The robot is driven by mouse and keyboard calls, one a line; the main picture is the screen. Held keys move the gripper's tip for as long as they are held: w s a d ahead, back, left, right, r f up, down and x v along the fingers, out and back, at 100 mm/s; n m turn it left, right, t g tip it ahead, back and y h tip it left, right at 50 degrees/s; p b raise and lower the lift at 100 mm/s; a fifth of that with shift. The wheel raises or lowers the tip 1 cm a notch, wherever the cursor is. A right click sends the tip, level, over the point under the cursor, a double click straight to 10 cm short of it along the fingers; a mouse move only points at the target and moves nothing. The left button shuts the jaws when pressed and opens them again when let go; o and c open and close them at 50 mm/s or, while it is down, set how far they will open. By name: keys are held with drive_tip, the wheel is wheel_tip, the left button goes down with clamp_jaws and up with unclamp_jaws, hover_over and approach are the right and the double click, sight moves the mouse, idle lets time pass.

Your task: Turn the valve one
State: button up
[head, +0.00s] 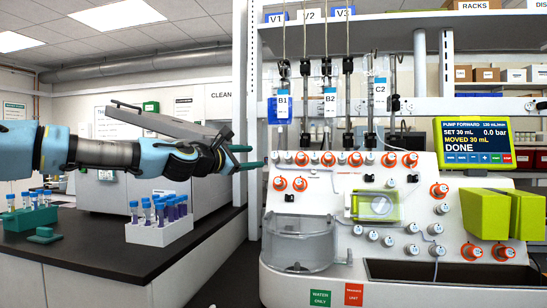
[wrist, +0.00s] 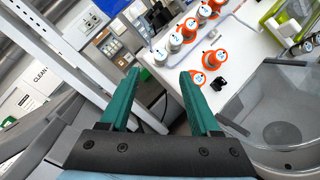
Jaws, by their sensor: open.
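The white cell processor (head: 340,235) carries a top row of knobs on its front panel. At the left end of that row are white knobs (head: 276,157), followed by orange-ringed ones (head: 301,158). The wrist view shows the leftmost white knob (wrist: 160,57) and another white knob (wrist: 175,42) beside it. I cannot read their numbers surely, so I cannot tell which is valve one. My gripper (head: 256,157) is open and empty, its green fingers pointing at the row's left end. In the wrist view the leftmost knob shows just beyond the gap between the fingertips (wrist: 160,76).
Two orange-ringed knobs (wrist: 205,70) sit below the row, beside a clear container (wrist: 270,95). Tubes and clamps (head: 305,95) hang above the panel. A dark bench (head: 90,245) with a tube rack (head: 160,232) is at left. The display (head: 474,143) reads DONE.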

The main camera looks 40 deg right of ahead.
sight(274, 156)
drive_tip(key=d, duration=0.2)
drive_tip(key=d+p, duration=0.1)
drive_tip(key=d, duration=0.2)
drive_tip(key=w+d+p, duration=0.1)
drive_tip(key=d, duration=0.2)
drive_tip(key=shift+d, duration=0.1)
drive_tip(key=shift+w+d, duration=0.1)
drive_tip(key=shift+d, duration=0.4)
clamp_jaws()
